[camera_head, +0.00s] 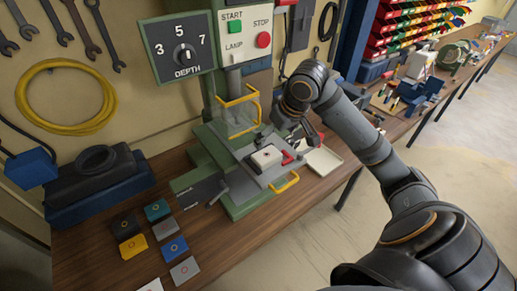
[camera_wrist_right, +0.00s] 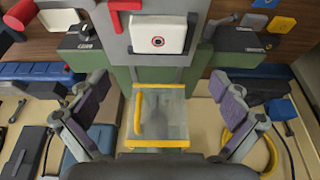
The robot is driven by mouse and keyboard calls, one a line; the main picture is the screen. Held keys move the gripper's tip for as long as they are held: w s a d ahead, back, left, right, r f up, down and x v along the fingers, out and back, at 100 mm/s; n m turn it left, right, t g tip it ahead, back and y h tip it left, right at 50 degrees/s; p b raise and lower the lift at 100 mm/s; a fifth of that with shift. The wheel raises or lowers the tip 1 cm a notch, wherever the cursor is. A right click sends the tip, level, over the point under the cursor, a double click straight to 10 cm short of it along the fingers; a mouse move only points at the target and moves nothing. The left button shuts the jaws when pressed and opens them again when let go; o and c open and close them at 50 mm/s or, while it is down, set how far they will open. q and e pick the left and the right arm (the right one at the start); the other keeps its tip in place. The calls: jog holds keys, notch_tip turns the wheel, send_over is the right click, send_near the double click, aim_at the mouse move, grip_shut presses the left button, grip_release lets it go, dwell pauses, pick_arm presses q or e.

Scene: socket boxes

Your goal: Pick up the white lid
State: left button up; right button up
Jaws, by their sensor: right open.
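A white square piece with a small round mark (camera_head: 267,157) sits on the grey plate of the green press (camera_head: 240,205). It also shows in the right wrist view (camera_wrist_right: 172,28), above the space between the fingers. I cannot tell whether it is a lid alone or a lidded box. Another white piece (camera_head: 151,286) lies on the table, cut off by the bottom edge of the head view. My right gripper (camera_head: 308,132) is beside the press, up and right of the white piece. In its wrist view (camera_wrist_right: 150,92) the fingers are wide apart with nothing held. My left gripper is not in view.
A clear guard with a yellow frame (camera_head: 239,112) stands on the press. Red parts (camera_head: 290,157) and a pale tray (camera_head: 323,162) are right of the white piece. Several coloured square pieces, one yellow (camera_head: 132,246), lie at the front left.

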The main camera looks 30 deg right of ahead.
aim_at(267, 154)
notch_tip(267, 154, down, 4)
jog(key=shift+r+p, duration=0.1)
jog(key=shift+p, duration=0.55)
jog(key=shift+w+f+p, duration=0.9)
jog(key=shift+w+f, duration=0.15)
jog(key=shift+f, duration=0.15)
jog(key=x, duration=0.2)
jog(key=shift+d+f+p, duration=0.1)
jog(key=shift+f+p, duration=0.2)
jog(key=shift+p, duration=0.05)
jog(key=shift+w+f, duration=0.15)
jog(key=shift+f, duration=0.2)
jog(key=c, duration=0.9)
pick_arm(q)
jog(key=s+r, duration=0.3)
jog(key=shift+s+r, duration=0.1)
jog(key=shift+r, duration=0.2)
pick_arm(e)
jog(key=shift+c, duration=0.5)
